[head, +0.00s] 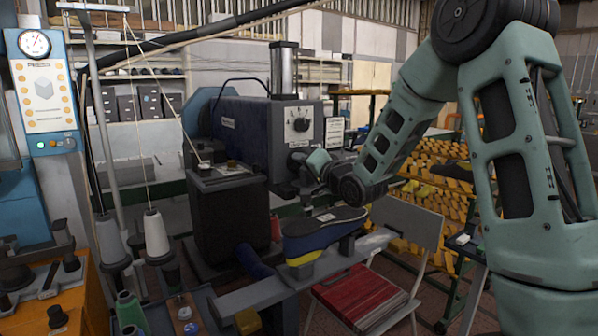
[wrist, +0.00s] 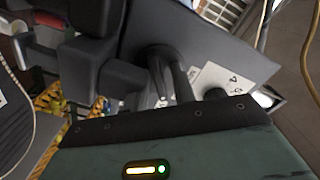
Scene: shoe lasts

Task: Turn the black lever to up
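In the wrist view, dark rounded parts (wrist: 170,72) stand close in front of the grey panel (wrist: 215,38), beside a white label with dark marks (wrist: 222,80). I cannot tell which of these is the black lever and which are my fingers. The lever's position is not clear, and the finger gap is hidden.
A dark blue shoe (head: 322,228) with a yellow sole part rests on a support below my gripper. A black box (head: 230,210) stands left of it. A red-seated chair (head: 362,292) is in front. A rack of yellow lasts (head: 435,175) is behind my arm.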

